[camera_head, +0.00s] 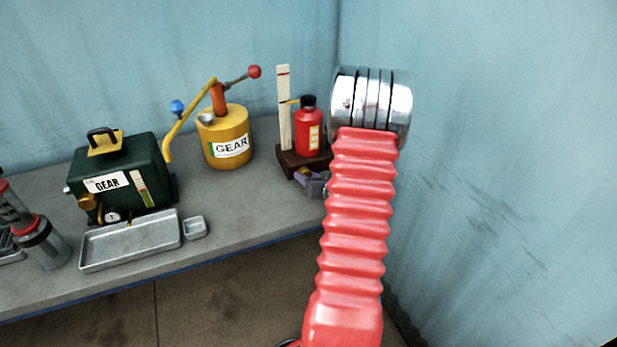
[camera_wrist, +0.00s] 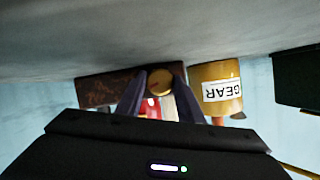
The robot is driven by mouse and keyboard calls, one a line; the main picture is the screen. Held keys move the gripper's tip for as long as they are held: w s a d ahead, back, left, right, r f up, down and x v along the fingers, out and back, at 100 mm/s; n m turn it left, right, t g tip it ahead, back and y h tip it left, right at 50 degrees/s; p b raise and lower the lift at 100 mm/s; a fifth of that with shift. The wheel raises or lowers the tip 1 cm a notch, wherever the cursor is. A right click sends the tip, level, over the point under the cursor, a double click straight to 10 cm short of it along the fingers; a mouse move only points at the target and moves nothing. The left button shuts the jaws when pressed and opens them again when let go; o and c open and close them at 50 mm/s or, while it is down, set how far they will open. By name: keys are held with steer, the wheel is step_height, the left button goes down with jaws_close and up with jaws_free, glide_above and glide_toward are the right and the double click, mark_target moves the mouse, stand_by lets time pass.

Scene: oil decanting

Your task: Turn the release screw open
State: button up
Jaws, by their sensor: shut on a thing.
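The release screw (camera_wrist: 160,83), a round brass-coloured knob, sits on the face of a dark brown block in the wrist view, which is upside down. My gripper (camera_wrist: 161,76) has one dark purple finger on each side of the knob and is shut on it. In the head view the brown block (camera_head: 290,160) stands at the bench's right end, under a red bottle (camera_head: 308,132) and an upright white gauge strip (camera_head: 284,108). My gripper (camera_head: 313,184) reaches its front there. The screw is hidden in that view, and its turn angle cannot be told.
A yellow GEAR can (camera_head: 226,140) with a pump lever stands left of the block. Further left are a green GEAR tank (camera_head: 120,175), a shallow grey tray (camera_head: 130,240) and a small square dish (camera_head: 195,228). Blue walls close the back and right.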

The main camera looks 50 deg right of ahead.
steer(key=shift+s+d+r+m+t, duration=0.15)
steer(key=shift+d+m+t, duration=0.15)
steer(key=shift+m, duration=0.2)
steer(key=o, duration=1.1)
steer(key=shift+a+y, duration=0.1)
steer(key=shift+y, duration=0.2)
steer(key=shift+a, duration=0.15)
